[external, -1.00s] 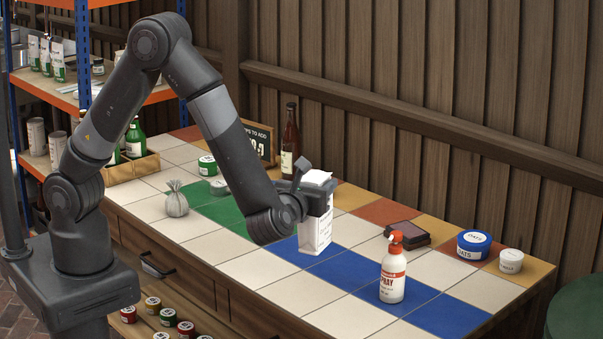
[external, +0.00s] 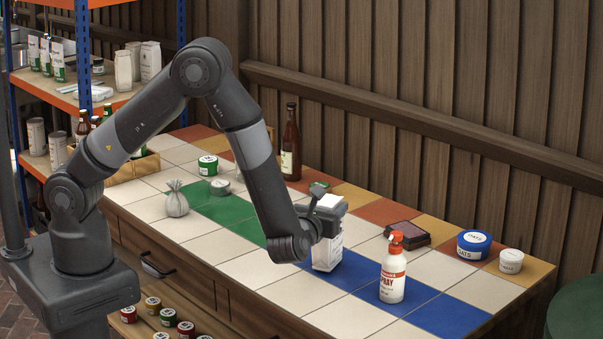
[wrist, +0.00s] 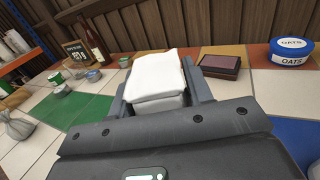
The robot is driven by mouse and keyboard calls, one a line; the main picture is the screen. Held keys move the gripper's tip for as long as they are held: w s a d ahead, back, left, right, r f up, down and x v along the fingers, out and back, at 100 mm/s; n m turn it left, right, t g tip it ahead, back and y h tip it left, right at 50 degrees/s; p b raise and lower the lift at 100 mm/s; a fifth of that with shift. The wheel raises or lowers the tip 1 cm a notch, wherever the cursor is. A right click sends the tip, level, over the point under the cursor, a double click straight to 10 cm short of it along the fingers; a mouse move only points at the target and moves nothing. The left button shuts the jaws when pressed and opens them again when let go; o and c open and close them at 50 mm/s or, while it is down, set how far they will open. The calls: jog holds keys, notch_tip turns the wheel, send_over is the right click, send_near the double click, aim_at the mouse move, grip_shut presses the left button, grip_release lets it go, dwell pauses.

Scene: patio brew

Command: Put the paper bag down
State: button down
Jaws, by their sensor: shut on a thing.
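The white paper bag (external: 328,251) is upright, with printing on its side. In the external view its base is at or just above the blue tiles; I cannot tell if it touches. My gripper (external: 328,212) is shut on the upper part of the bag. In the wrist view the folded white top of the paper bag (wrist: 155,75) sits between the fingers of my gripper (wrist: 158,92), and its lower part is hidden.
A spray bottle (external: 393,272) stands close to the right of the bag. A dark flat box (external: 407,235), an oats tub (external: 473,245) and a small white tub (external: 511,261) are farther right. A brown bottle (external: 291,145) stands behind. A grey pouch (external: 176,202) is at left.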

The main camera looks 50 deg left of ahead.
jog(key=shift+f, duration=0.35)
jog(key=c, duration=0.7)
grip_release()
